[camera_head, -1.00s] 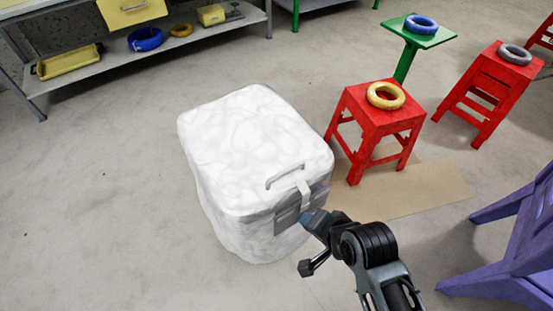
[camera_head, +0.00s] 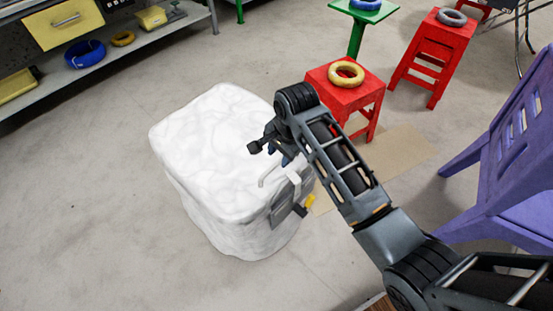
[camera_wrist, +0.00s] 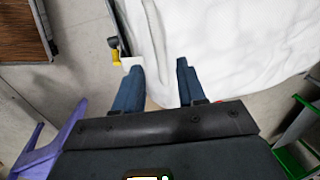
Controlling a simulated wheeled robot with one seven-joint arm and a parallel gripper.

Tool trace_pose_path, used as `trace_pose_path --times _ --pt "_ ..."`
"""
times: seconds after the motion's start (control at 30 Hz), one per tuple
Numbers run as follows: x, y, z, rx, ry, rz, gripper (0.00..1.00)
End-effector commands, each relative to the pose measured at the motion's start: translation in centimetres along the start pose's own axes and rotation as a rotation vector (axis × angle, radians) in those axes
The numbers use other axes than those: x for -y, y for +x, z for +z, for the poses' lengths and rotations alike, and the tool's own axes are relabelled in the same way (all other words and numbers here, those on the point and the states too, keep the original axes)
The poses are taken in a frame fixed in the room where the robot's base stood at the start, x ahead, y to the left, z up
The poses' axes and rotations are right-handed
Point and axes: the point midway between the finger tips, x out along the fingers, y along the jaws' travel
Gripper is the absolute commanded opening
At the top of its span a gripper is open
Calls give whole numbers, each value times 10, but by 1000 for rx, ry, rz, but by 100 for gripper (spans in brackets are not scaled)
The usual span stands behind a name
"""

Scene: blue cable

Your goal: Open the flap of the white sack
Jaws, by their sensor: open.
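The white sack (camera_head: 205,150) stands on the floor, a bulky block with its top flap (camera_head: 215,115) lying flat. A thin handle (camera_head: 268,175) is on the flap's near right edge. A white strap (camera_head: 295,184) and a grey plate (camera_head: 282,208) are on the side below it, with a yellow and black piece (camera_head: 307,205) sticking out. My gripper (camera_head: 286,157) is over the right edge of the flap, partly hidden by my arm. In the wrist view, its blue fingers (camera_wrist: 158,68) are apart and empty, with the sack (camera_wrist: 210,35) just beyond and the yellow piece (camera_wrist: 116,56) left of them.
A red stool (camera_head: 345,95) with a yellow ring (camera_head: 346,73) stands right behind the sack. A purple chair (camera_head: 505,150) is at the right. A shelf (camera_head: 130,50) runs along the back left. The floor left of the sack is clear.

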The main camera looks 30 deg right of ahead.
Motion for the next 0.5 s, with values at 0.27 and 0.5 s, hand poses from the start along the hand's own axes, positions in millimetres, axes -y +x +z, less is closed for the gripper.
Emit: trace_pose_path --times 0.27,0.5 --pt "0 34 0 0 -1 0 40" --pt "0 39 0 0 -2 -2 40"
